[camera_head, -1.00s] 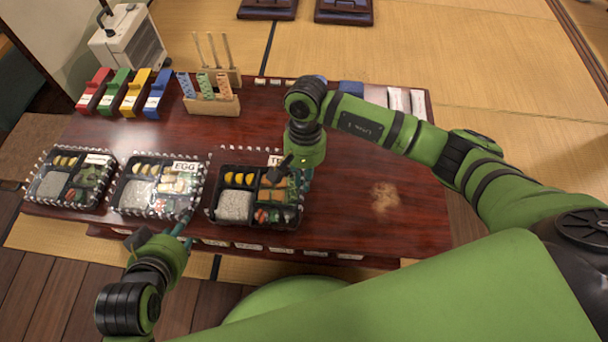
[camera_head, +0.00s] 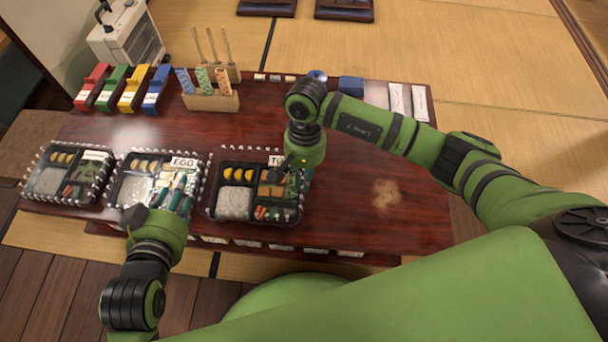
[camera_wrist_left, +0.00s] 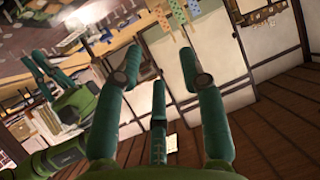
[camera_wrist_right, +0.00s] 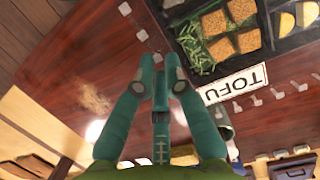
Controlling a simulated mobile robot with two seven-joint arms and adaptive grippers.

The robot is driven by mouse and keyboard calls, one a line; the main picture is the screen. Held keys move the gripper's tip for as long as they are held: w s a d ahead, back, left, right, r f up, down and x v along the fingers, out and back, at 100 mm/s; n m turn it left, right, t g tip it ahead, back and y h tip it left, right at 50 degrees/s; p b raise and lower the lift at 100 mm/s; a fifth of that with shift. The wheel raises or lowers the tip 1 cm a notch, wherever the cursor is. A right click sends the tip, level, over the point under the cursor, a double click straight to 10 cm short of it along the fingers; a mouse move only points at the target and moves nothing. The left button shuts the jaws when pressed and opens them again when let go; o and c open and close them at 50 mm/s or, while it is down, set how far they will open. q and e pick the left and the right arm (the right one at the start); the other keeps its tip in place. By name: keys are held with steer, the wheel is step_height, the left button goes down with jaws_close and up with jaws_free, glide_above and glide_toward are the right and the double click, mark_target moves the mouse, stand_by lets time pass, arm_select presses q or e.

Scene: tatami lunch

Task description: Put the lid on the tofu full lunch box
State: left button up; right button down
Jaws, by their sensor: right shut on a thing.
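The tofu lunch box (camera_head: 240,223) is black, filled with rice, yellow slices and browned tofu squares. In the right wrist view its TOFU label (camera_wrist_right: 236,84) shows clearly. A clear lid with white dashes along its edge (camera_head: 209,183) seems to lie over or just above it; I cannot tell whether it touches. My right gripper (camera_head: 284,168) is at the box's far right corner, shut, apparently on the lid's corner; its closed fingers also show in the right wrist view (camera_wrist_right: 158,75). My left gripper (camera_head: 176,188) is open and empty above the egg lunch box, fingers apart in the left wrist view (camera_wrist_left: 165,75).
The egg lunch box (camera_head: 185,162) and another filled box (camera_head: 52,201) stand to the left, both with white-dashed edges. Coloured holders (camera_head: 130,91), a wooden stand (camera_head: 212,102) and white packets (camera_head: 419,104) are at the back.

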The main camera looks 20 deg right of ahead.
steer(key=shift+f, duration=0.25)
steer(key=shift+f+b, duration=0.3)
steer(key=shift+b, duration=0.25)
steer(key=shift+f, duration=0.25)
arm_select(q)
steer(key=w+d+r+m+t+h, duration=0.1)
steer(key=d+r+t+h, duration=0.2)
steer(key=r+t, duration=0.3)
steer(key=shift+w+d+r+t+h+b, duration=0.3)
steer(key=shift+d+r+b, duration=0.2)
steer(key=shift+r, duration=2.4)
arm_select(e)
steer(key=shift+f, duration=0.2)
arm_select(q)
steer(key=shift+f+b, duration=1.95)
steer(key=shift+f, duration=0.05)
arm_select(e)
steer(key=shift+w+x, duration=0.1)
steer(key=shift+x, duration=0.55)
steer(key=shift+w+x, duration=0.15)
steer(key=shift+x, duration=0.45)
steer(key=shift+d, duration=0.1)
steer(key=c, duration=1.2)
jaws_free()
